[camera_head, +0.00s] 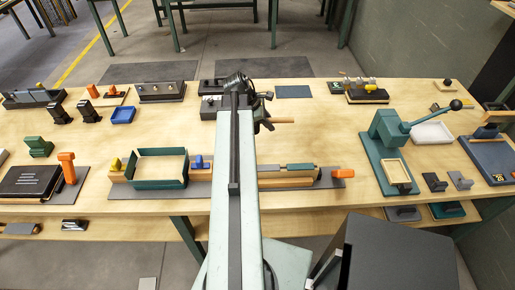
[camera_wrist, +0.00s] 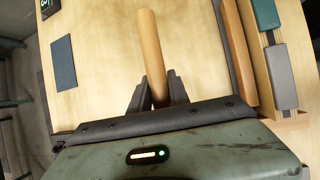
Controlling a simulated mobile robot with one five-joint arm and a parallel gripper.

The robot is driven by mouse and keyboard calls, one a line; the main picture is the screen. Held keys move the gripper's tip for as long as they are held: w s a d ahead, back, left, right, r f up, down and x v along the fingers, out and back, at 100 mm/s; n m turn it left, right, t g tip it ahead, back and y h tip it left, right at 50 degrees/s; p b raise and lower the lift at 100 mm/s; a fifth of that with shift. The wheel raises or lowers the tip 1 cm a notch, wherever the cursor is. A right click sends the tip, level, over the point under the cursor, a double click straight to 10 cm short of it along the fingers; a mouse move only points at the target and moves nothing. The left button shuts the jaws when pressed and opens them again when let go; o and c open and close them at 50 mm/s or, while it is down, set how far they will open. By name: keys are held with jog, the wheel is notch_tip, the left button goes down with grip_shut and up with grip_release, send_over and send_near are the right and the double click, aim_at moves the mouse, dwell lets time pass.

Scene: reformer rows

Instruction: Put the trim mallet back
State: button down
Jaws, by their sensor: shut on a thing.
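My gripper (camera_head: 265,112) is in the middle of the bench in the head view, partly behind my arm. It is shut on the trim mallet. The mallet's light wooden handle (camera_head: 283,120) sticks out to the right of the gripper. In the wrist view the handle (camera_wrist: 152,50) stands between the two dark fingers (camera_wrist: 157,92) and points away from the gripper. The mallet's head is not clearly visible in either view. I cannot tell how high the mallet is above the bench.
A dark blue mat (camera_head: 293,91) lies bare at the bench's back edge. A wooden holder (camera_head: 285,183) with grey and teal blocks is at the front. A green lever press (camera_head: 388,150) stands to the right, a green-walled frame (camera_head: 150,183) to the left. Bare wood lies right of the gripper.

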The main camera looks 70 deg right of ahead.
aim_at(259, 128)
notch_tip(259, 128, down, 10)
jog(key=b, duration=0.9)
jog(key=shift+r, duration=0.3)
jog(key=shift+f, duration=0.25)
jog(key=c, duration=1.2)
grip_release()
jog(key=shift+r, duration=0.15)
jog(key=shift+c, duration=0.2)
jog(key=p+v, duration=1)
jog(key=v, duration=0.1)
jog(key=shift+r, duration=0.45)
jog(key=shift+w+a+r+p, duration=0.1)
jog(key=shift+w+r+p, duration=0.05)
jog(key=shift+p, duration=0.25)
